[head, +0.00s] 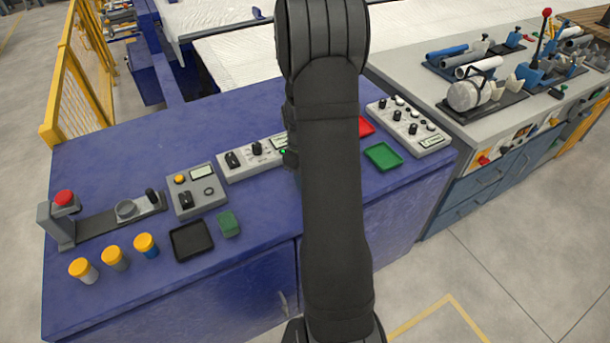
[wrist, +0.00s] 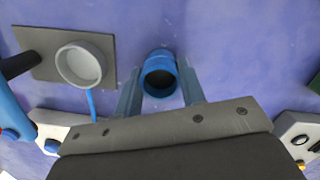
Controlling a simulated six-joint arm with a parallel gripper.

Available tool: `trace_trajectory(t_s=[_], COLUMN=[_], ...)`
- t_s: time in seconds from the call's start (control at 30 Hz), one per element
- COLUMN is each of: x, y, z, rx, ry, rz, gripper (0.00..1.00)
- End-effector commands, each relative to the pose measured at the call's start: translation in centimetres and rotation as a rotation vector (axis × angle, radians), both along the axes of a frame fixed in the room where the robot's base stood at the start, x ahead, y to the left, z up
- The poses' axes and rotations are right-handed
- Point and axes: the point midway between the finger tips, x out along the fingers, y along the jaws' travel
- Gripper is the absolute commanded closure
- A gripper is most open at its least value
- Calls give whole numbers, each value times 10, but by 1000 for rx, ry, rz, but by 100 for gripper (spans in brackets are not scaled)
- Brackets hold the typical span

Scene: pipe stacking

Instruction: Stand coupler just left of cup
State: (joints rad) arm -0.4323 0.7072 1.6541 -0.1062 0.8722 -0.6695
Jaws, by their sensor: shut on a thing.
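The coupler looks to be the short blue tube (wrist: 158,78) between the two fingers of my gripper (wrist: 162,88) in the wrist view. The gripper is shut on it, and the tube's round open end with a dark inside faces the camera. A light grey round hollow piece (wrist: 82,64), which may be the cup, stands on a flat grey plate (wrist: 40,48) to the left of the coupler in the wrist view, apart from it. In the head view my arm hides the gripper, and I cannot make out the coupler there.
The blue bench (head: 110,165) holds control boxes (head: 197,192), yellow-capped jars (head: 115,257), a black tray (head: 192,241), a green block (head: 228,224) and a green tray (head: 384,157). Pipes and fittings (head: 470,95) lie on the grey bench at right. Blue surface around the held tube is mostly clear.

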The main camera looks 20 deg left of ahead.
Motion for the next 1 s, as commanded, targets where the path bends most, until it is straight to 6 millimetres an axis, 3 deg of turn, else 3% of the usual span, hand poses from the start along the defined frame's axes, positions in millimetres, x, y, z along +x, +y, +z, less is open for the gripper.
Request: trace_trajectory(t_s=[0.27, 0.3, 0.4, 0.77, 1.0], x=[0, 0, 0, 1, 3], y=[0, 0, 0, 0, 6], z=[-3, -3, -3, 5, 49], rx=[-1, -1, 0, 1, 2], ry=[1, 0, 0, -3, -5], rz=[0, 0, 0, 0, 0], gripper=[85, 55, 42, 42, 42])
